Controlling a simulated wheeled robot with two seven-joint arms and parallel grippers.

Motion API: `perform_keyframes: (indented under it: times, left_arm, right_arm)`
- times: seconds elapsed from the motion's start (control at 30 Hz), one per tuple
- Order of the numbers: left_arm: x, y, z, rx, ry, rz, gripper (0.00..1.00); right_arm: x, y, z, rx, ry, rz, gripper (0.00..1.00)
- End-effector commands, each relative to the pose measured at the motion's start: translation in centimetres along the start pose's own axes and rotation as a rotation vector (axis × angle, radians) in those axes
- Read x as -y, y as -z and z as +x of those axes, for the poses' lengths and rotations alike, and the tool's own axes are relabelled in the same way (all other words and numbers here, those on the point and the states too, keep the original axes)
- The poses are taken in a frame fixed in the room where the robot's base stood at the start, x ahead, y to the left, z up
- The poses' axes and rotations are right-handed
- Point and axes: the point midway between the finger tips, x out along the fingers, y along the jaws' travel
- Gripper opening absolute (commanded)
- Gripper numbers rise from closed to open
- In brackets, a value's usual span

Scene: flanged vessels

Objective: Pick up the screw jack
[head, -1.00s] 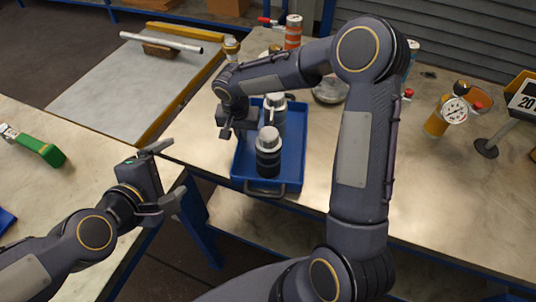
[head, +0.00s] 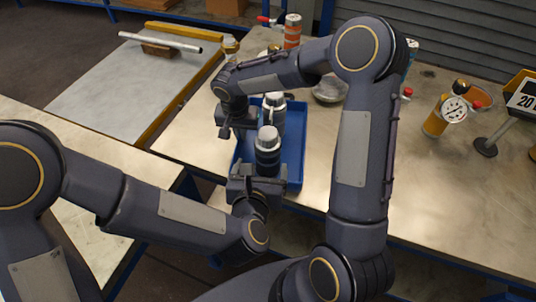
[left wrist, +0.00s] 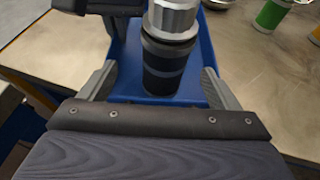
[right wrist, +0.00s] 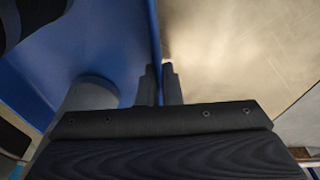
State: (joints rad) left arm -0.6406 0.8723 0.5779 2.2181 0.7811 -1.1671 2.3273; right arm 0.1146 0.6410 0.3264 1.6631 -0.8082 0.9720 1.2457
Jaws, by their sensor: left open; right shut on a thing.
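A dark screw jack (head: 267,158) with a silver head stands upright at the near end of a blue tray (head: 294,160). A second silver-topped one (head: 274,101) stands behind it. My left gripper (head: 257,180) is open at the tray's near end. In the left wrist view, the near jack (left wrist: 166,60) shows between my open fingers (left wrist: 160,92), with a gap on each side. My right gripper (head: 224,132) is at the tray's left side, and in the right wrist view its fingers (right wrist: 163,88) are shut on the tray's wall. The near jack's base is partly hidden.
The tray sits at the workbench's (head: 350,200) near edge. Behind are an orange-banded can (head: 292,32), a grey dish (head: 328,90) and a yellow cylinder with a gauge (head: 454,108). A pipe (head: 160,41) lies on a block at the left. The bench's right front is clear.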

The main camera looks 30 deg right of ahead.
Motion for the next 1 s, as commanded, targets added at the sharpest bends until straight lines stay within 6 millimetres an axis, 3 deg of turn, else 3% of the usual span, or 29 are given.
perform_keyframes:
  times: [0.6, 0.9, 1.0]
  left_arm:
    - [0.7, 0.2, 7.2, -0.001, 0.000, 0.001, 0.84]
    - [0.7, 0.1, 7.8, 0.000, 0.001, 0.003, 0.84]
    - [0.8, 0.1, 7.8, 0.000, 0.001, 0.003, 0.72]
  right_arm:
    - [0.0, 0.1, -0.1, -0.003, 0.001, 0.000, 0.00]
    - [0.0, 0.1, -0.1, -0.003, 0.001, 0.000, 0.00]
    - [0.0, 0.1, -0.1, -0.003, 0.001, 0.000, 0.00]
